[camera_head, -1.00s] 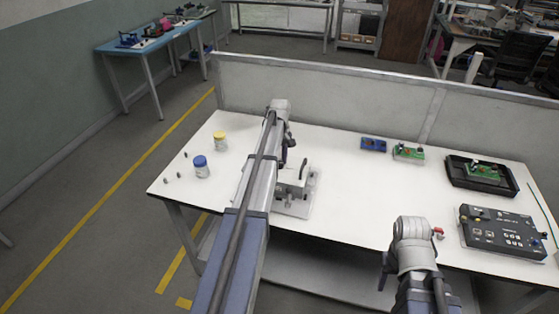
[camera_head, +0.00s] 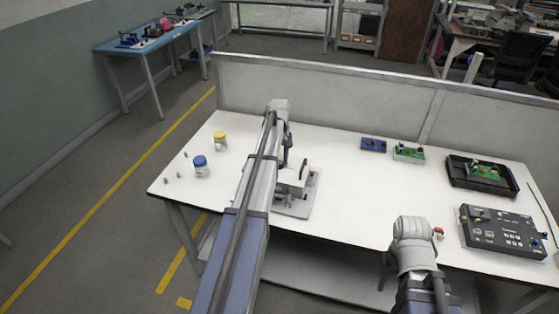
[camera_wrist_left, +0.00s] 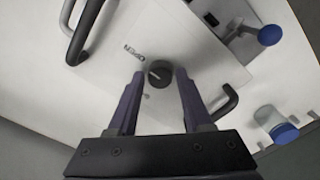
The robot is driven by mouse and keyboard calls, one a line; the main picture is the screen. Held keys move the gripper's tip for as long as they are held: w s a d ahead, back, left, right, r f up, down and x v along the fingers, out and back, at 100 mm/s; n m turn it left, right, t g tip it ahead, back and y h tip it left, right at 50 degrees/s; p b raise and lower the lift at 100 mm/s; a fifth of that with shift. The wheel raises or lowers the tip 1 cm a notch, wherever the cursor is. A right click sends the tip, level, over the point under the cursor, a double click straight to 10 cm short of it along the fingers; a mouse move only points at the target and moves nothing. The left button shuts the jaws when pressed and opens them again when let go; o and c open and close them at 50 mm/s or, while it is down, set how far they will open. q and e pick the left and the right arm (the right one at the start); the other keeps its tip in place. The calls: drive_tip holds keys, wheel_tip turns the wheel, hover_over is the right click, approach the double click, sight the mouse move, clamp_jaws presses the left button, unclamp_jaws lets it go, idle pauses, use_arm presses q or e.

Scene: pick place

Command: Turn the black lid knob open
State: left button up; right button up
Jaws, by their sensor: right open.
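My left gripper (camera_wrist_left: 160,76) is open, with one dark finger on each side of the knob and a visible gap to each. In the head view, the white box (camera_head: 293,180) stands on the table, partly hidden by my left arm, and my left gripper (camera_head: 287,150) is above it. My right gripper (camera_head: 386,268) shows only in part beside my right arm, at the table's front edge, away from the box.
Black handles (camera_wrist_left: 228,103) stick out at the box's sides. A blue-capped jar (camera_head: 201,167) and a yellow-capped jar (camera_head: 220,142) stand left. Circuit boards (camera_head: 408,152), a black tray (camera_head: 457,178) and a control panel (camera_head: 500,232) lie right. The table's middle is clear.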

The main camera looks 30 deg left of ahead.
sight(280, 163)
use_arm(q)
drive_tip(key=shift+o, duration=1.3)
drive_tip(key=shift+r, duration=0.15)
wheel_tip(280, 163, up, 8)
drive_tip(key=p, duration=0.8)
drive_tip(key=shift+f, duration=0.2)
drive_tip(key=shift+d, duration=0.1)
drive_tip(key=s+d+m, duration=0.3)
drive_tip(key=s+d, duration=0.2)
drive_tip(key=d, duration=0.6)
drive_tip(key=s+d+m, duration=0.3)
drive_tip(key=s+d, duration=0.2)
drive_tip(key=d, duration=0.5)
drive_tip(key=s+d+m+y, duration=0.1)
drive_tip(key=s+d+m, duration=0.8)
drive_tip(key=s+d, duration=0.7)
drive_tip(key=shift+s, duration=0.85)
